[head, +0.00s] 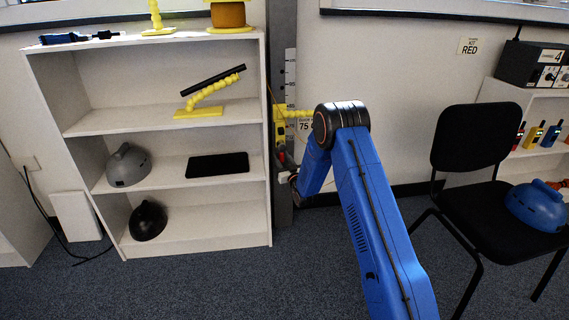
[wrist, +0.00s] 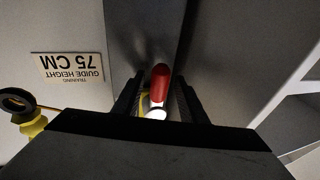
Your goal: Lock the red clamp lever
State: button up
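The red clamp lever (wrist: 160,82) shows in the wrist view, pointing up in the picture, with a bright white and yellow part below it. My gripper (wrist: 160,97) has one dark finger on each side of the lever, with a narrow gap visible on both sides. It looks open around the lever. In the head view a small red part (head: 281,156) shows on the grey post (head: 284,215). My gripper is beside the post, mostly hidden by my blue arm. The clamp body is mostly hidden, and I cannot tell the lever's exact angle.
A white shelf (head: 268,200) stands close to the post's left, holding helmets and yellow jointed parts. A yellow jointed arm (head: 295,113) sticks out from the post above my gripper. A 75 CM sign (wrist: 70,67) is on the wall. A black chair (head: 470,200) stands right.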

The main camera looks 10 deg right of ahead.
jog(key=v, duration=1.7)
jog(key=shift+s+r, duration=0.1)
jog(key=shift+r, duration=0.05)
notch_tip(320, 180, up, 11)
jog(key=s+d+g+h, duration=0.1)
jog(key=d+g+h, duration=0.1)
jog(key=g, duration=0.1)
jog(key=s+d+r+m+g+h, duration=0.15)
jog(key=s+d+r+g, duration=0.25)
jog(key=s+r, duration=0.7)
jog(key=s+d+r+m+g+h, duration=0.1)
jog(key=s+d+r+g, duration=0.2)
jog(key=s, duration=4.2)
jog(key=g, duration=0.4)
jog(key=shift+r+g+h, duration=0.2)
jog(key=shift+g+h, duration=0.15)
jog(key=shift+g, duration=0.05)
